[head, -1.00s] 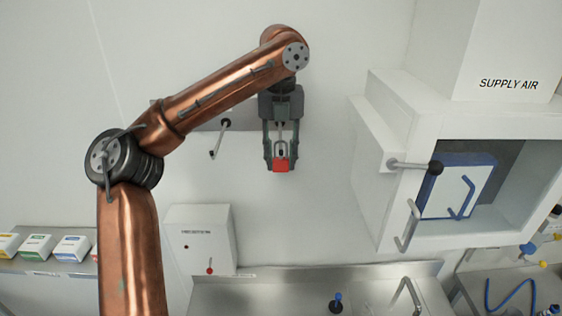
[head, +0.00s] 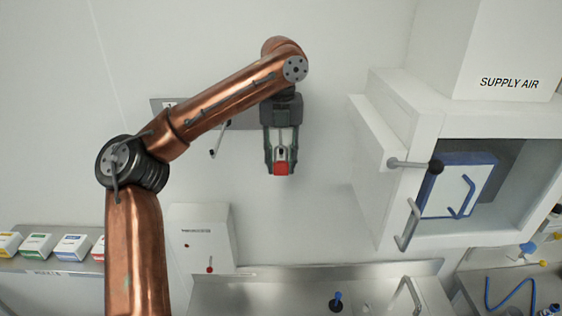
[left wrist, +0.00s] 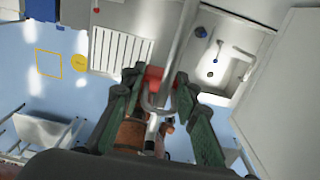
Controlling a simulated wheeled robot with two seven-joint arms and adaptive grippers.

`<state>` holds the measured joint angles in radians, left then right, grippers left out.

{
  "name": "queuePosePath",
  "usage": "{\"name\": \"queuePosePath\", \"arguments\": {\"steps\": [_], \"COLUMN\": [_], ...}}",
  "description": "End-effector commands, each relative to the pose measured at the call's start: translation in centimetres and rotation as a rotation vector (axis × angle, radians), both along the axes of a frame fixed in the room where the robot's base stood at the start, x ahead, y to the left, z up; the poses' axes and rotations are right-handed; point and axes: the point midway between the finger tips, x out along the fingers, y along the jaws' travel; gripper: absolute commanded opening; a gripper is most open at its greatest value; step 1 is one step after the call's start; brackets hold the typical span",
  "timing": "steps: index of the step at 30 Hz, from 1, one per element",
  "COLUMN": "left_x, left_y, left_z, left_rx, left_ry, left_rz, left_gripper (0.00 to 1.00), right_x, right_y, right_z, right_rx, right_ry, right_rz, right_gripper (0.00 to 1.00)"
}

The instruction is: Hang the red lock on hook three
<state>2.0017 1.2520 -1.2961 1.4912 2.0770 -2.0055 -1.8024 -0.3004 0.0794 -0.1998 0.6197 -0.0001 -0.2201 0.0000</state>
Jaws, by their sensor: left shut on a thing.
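My left gripper (head: 281,160) is shut on the small red lock (head: 281,169) and holds it in front of the pale wall, body down and shackle up between the fingers. In the left wrist view, the red lock body (left wrist: 153,74) sits between the green fingers (left wrist: 152,85), and its grey shackle (left wrist: 147,103) curves towards the camera. A grey hook rail (head: 162,103) on the wall is mostly hidden behind my left arm. Hook three cannot be told apart. My right gripper is out of view.
A white box with a red knob (head: 201,240) is on the wall below left. A white cabinet (head: 371,170) with an open hatch and handles juts out at right. A steel sink counter (head: 270,292) lies below. Small coloured boxes (head: 38,246) stand on a shelf at lower left.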

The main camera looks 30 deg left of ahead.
Motion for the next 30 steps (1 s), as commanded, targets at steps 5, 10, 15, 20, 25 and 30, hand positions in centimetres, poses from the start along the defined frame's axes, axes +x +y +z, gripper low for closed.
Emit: {"name": "queuePosePath", "arguments": {"steps": [5, 10, 15, 20, 25, 30], "left_x": [-0.01, -0.01, -0.01, -0.01, -0.01, 0.00], "left_y": [-0.01, -0.01, -0.01, -0.01, -0.02, -0.04], "left_z": [0.02, 0.03, 0.03, 0.02, 0.02, 0.26], "left_rx": [0.000, 0.000, 0.000, 0.000, 0.000, 0.000], "left_ry": [0.000, 0.000, 0.000, 0.000, 0.000, 0.000], "left_rz": [0.000, 0.000, 0.000, 0.000, 0.000, 0.000], "left_gripper": [0.04, 0.04, 0.38, 0.49, 0.49, 0.49], "right_x": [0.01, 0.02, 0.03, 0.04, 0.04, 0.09], "right_y": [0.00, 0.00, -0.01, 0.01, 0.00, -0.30], "right_z": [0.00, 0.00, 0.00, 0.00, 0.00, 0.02], "right_rx": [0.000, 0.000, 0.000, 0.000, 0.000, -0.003], "right_ry": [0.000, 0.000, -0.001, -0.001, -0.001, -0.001], "right_rz": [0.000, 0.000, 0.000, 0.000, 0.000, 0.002], "right_gripper": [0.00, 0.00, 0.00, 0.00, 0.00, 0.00]}}
